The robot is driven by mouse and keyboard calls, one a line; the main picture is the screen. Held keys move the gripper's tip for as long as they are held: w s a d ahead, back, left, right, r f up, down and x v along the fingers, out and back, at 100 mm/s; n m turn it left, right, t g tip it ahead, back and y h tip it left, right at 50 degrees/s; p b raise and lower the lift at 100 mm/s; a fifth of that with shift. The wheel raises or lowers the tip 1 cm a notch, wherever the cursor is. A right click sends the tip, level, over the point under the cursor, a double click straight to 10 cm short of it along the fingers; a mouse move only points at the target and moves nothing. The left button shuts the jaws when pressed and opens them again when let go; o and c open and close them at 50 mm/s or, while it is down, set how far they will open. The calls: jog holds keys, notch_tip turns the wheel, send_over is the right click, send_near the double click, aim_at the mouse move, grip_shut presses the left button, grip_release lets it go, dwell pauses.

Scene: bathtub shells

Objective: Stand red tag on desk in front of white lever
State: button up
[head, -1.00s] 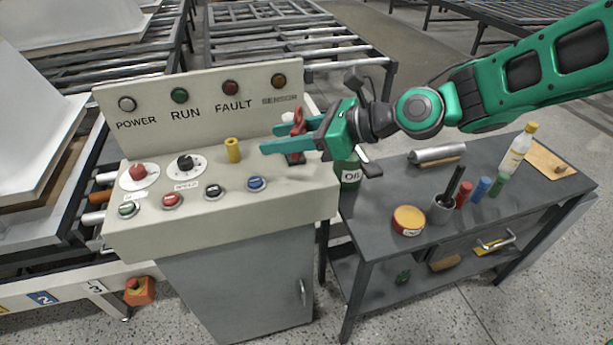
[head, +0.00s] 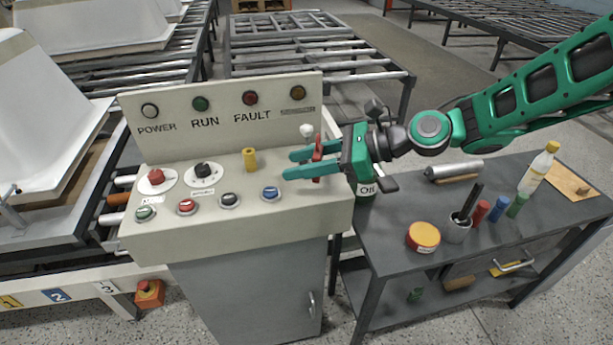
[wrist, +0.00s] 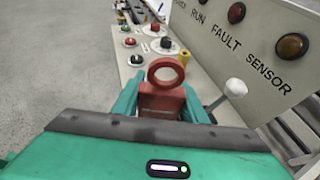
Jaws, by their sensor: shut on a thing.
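The red tag (wrist: 162,100) is upright between my gripper's two green fingers in the wrist view, with its ring at the top and its block-shaped body below. In the head view the red tag (head: 318,158) shows as a narrow red shape between the fingers. My gripper (head: 300,164) is shut on it, over the right end of the beige control desk (head: 235,224). The white lever (head: 306,130) has a round white knob and stands just behind the tag. It also shows in the wrist view (wrist: 235,88), to the right of the tag. Whether the tag's bottom touches the desk is hidden.
A yellow peg (head: 249,160) and a blue button (head: 270,193) are on the desk left of my gripper. The sign panel (head: 225,112) rises behind. A grey cart (head: 390,225) with a green oil can (head: 366,188) and several other items stands at the right.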

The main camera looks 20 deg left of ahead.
aim_at(305, 188)
jog(key=shift+w+d+f, duration=0.25)
jog(key=shift+w+f, duration=0.05)
jog(key=shift+w, duration=0.15)
jog(key=shift+f, duration=2)
jog(key=o, duration=1)
jog(key=shift+f, duration=0.1)
jog(key=v, duration=1.2)
